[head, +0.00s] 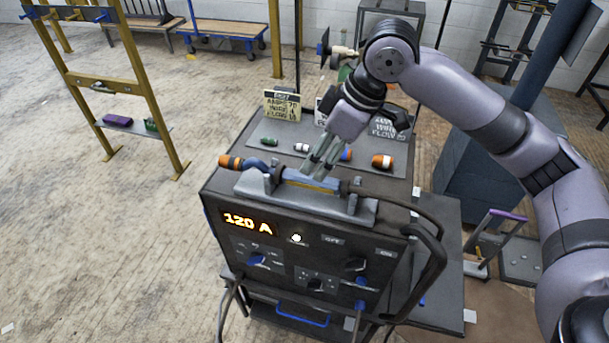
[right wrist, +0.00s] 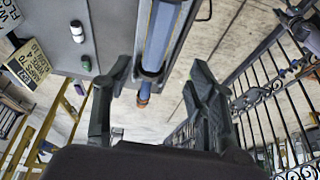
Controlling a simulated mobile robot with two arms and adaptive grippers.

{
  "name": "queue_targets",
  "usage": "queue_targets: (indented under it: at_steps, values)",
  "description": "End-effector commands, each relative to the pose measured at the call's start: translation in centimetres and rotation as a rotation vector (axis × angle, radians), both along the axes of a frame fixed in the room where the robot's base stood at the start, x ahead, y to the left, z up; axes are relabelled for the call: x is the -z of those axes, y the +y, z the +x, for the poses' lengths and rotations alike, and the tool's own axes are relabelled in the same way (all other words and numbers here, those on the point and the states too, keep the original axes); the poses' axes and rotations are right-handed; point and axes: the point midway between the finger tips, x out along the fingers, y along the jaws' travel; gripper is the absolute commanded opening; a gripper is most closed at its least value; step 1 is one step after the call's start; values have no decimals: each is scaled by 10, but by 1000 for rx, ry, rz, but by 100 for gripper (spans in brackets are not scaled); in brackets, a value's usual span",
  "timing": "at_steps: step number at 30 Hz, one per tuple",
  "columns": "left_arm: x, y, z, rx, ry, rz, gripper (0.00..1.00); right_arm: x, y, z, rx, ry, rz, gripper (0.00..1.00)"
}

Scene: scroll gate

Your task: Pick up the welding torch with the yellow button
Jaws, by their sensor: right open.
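The welding torch (head: 254,165) lies in a grey cradle (head: 345,208) on top of the welding machine, with a blue body and an orange-brown tip at its left end. In the right wrist view the blue torch (right wrist: 160,40) runs lengthwise ahead of and between my fingers. I cannot make out a yellow button for certain. My right gripper (head: 320,165) comes down over the middle of the torch, fingers apart; in its wrist view the right gripper (right wrist: 158,80) is open with nothing held. Contact cannot be told. My left gripper is not in view.
The welding machine (head: 262,292) shows 120 A. Behind the cradle, a grey plate (head: 262,131) holds several small coloured nozzles and signs (head: 283,105). A black cable (head: 425,222) loops at the right. A yellow frame (head: 150,85) stands left; open floor lies between.

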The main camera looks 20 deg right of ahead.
Motion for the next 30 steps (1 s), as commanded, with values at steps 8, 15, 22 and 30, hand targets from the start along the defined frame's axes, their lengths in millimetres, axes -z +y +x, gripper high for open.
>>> queue_targets:
  at_steps: [8, 15, 22, 30]
  values:
    - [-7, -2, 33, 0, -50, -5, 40, 21, 7, 6, 1, 1, 1, 52]
    - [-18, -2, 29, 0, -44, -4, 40, 52, 16, 17, 0, 2, 0, 52]
    - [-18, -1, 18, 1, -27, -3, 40, 66, 20, 20, -1, -1, 1, 52]
    - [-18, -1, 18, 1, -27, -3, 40, 66, 20, 20, -1, -1, 1, 52]
